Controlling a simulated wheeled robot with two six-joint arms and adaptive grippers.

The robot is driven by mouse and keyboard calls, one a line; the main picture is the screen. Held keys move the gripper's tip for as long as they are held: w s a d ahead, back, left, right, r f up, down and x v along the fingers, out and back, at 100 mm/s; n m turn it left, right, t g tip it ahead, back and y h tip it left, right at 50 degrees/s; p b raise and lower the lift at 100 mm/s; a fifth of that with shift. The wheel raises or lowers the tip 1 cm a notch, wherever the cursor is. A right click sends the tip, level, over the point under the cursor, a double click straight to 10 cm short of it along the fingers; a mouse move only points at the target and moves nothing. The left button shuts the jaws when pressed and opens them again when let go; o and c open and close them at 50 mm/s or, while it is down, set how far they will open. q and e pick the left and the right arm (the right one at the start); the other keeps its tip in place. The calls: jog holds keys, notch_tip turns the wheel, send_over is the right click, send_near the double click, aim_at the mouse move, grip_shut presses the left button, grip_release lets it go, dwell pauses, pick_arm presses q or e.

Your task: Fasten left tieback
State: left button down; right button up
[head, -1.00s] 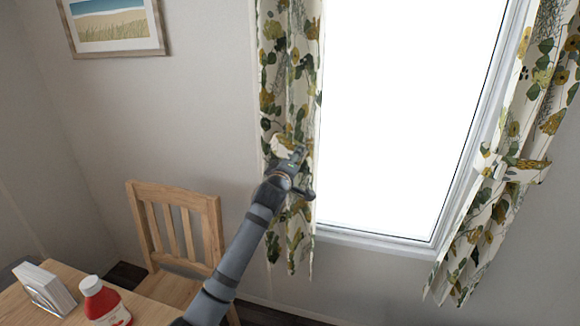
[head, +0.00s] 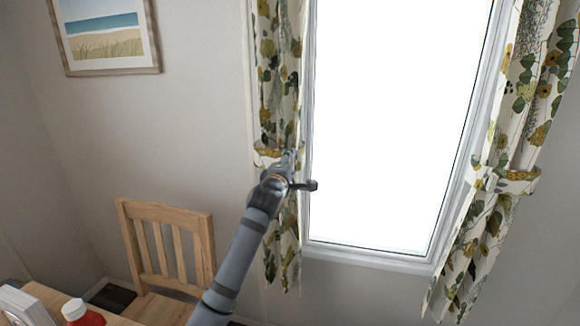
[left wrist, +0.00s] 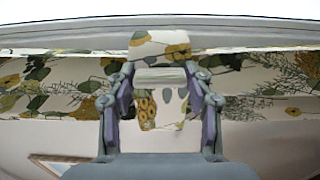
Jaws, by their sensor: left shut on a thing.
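The left curtain (head: 278,85), white with green and yellow leaves, hangs at the left side of the window. Its left tieback (head: 266,151), a band in the same print, lies across the curtain just above and left of my left gripper (head: 290,165). In the left wrist view, my left gripper (left wrist: 160,80) is shut on the tieback (left wrist: 160,45), whose cloth shows above and below the fingertips against the curtain (left wrist: 65,85). The arm hides part of the curtain in the head view, and I cannot see whether the band's ends meet. My right gripper is out of view.
The right curtain (head: 530,95) is gathered by its own tieback (head: 522,175). A wooden chair (head: 165,245) stands left of my arm, by a table with a red bottle (head: 85,315) and a white napkin holder (head: 25,305). A framed picture (head: 105,35) hangs on the wall.

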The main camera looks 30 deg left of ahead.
pick_arm(q)
jog(key=shift+r, duration=0.1)
jog(key=c, duration=0.6)
grip_release()
jog(key=v, duration=1.2)
jog(key=shift+a, duration=0.1)
